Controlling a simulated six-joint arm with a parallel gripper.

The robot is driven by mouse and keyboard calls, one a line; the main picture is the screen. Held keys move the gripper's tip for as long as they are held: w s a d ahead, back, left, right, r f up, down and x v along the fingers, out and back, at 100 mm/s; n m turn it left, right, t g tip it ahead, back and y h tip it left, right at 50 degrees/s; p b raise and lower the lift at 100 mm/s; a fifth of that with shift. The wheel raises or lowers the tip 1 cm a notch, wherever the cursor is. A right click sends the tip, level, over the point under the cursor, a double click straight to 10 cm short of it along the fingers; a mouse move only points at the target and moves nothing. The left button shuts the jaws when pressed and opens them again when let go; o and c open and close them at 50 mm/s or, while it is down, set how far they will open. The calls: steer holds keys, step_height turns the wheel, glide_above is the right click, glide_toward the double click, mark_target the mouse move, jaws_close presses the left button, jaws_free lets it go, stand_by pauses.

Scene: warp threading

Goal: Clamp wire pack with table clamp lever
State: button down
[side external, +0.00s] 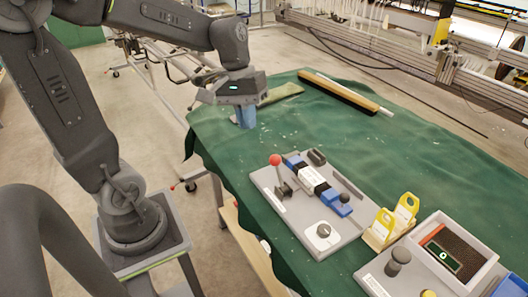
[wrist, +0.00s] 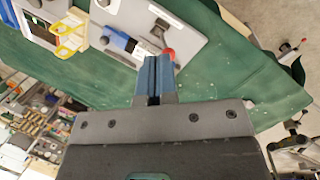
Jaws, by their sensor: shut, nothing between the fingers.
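The clamp lever with a red ball knob (side external: 274,160) stands upright at the left of a light grey plate (side external: 278,208) on the green-covered table. Beside it lies a blue, white and black assembly (side external: 313,178); I cannot tell which part is the wire pack. My gripper (side external: 244,118) has blue fingers, shut and empty, pointing down above the table's near left edge, apart from the lever. In the wrist view the shut fingertips (wrist: 153,60) appear just beside the red knob (wrist: 169,54) and hide part of the plate (wrist: 187,22) and the assembly.
A wooden bar (side external: 340,92) lies at the back. The cloth between gripper and plate is clear.

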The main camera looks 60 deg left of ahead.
steer(key=w+a+f+n+h, duration=0.3)
steer(key=a+f+n+h, duration=0.2)
steer(key=a, duration=0.4)
steer(key=w+a+f+n+t+h, duration=0.1)
steer(key=w+a+f+n+h, duration=0.2)
steer(key=a+f+n, duration=0.5)
steer(key=shift+a+f+t+h, duration=0.3)
steer(key=shift+a+f+h, duration=0.2)
steer(key=shift+a+h, duration=0.5)
glide_toward(279, 176)
steer(key=shift+w+d+f, duration=0.25)
steer(key=shift+d+f, duration=0.1)
steer(key=shift+d, duration=0.25)
steer(key=shift+w+d+r, duration=0.1)
steer(key=shift+d+r, duration=0.05)
steer(key=shift+d, duration=0.25)
steer(key=shift+r+y, duration=0.1)
steer(key=shift+y, duration=0.2)
